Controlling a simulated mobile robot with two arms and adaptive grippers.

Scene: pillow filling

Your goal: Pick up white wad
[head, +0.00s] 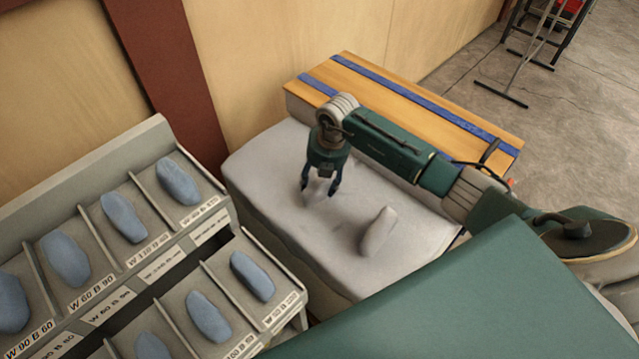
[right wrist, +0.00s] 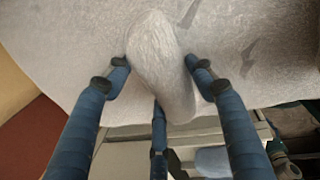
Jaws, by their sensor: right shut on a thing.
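My right gripper (head: 318,190) points down over the pale grey padded surface, left of the loose white wad. In the right wrist view its dark blue fingers (right wrist: 163,82) are closed around a whitish, elongated wad (right wrist: 162,62). The held wad is mostly hidden by the fingers in the head view. A second white wad (head: 379,232) lies tilted on the padded surface (head: 270,185), to the right of the gripper and apart from it. My left gripper is not in view.
A grey rack (head: 95,150) at the left holds several blue wads in labelled compartments. A wooden board with blue strips (head: 400,100) lies behind the padded surface. A wall is at the back left; open floor (head: 560,120) is at the right.

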